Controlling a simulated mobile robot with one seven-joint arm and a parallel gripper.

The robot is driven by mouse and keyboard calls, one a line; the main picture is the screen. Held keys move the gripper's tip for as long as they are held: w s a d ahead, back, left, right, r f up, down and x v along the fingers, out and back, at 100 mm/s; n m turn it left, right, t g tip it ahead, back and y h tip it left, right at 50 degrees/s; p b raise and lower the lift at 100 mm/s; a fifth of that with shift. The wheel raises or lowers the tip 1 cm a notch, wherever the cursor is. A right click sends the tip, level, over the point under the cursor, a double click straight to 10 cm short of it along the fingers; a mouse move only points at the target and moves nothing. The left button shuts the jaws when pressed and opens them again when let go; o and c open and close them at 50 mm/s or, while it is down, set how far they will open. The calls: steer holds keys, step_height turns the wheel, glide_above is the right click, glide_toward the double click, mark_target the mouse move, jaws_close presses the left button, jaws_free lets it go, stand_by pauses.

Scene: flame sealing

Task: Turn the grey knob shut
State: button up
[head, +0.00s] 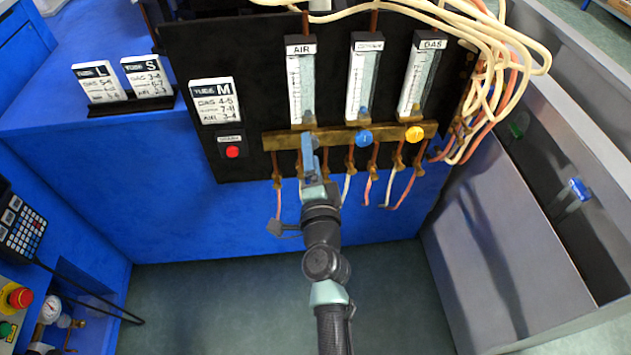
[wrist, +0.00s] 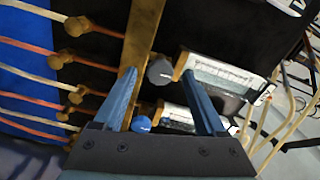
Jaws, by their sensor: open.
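The grey knob (wrist: 160,72) sits on the brass bar below the AIR flow tube (head: 301,80). In the wrist view it shows between the tips of my gripper's (wrist: 160,78) two blue fingers, which are open. I cannot tell whether the fingertips reach around the knob or stop just short of it. In the head view my gripper (head: 309,142) is in front of the bar below the AIR tube and hides the grey knob. Nothing is held.
The blue knob (head: 364,138) and yellow knob (head: 414,134) sit to the right along the brass bar (head: 340,136). Copper pipes and hoses hang below. A red button (head: 232,152) is at the left. A grey metal cabinet (head: 500,240) stands at the right.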

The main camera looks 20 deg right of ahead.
steer(key=v, duration=1.1)
steer(key=shift+s+p, duration=0.25)
steer(key=shift+p, duration=0.05)
steer(key=shift+a, duration=0.1)
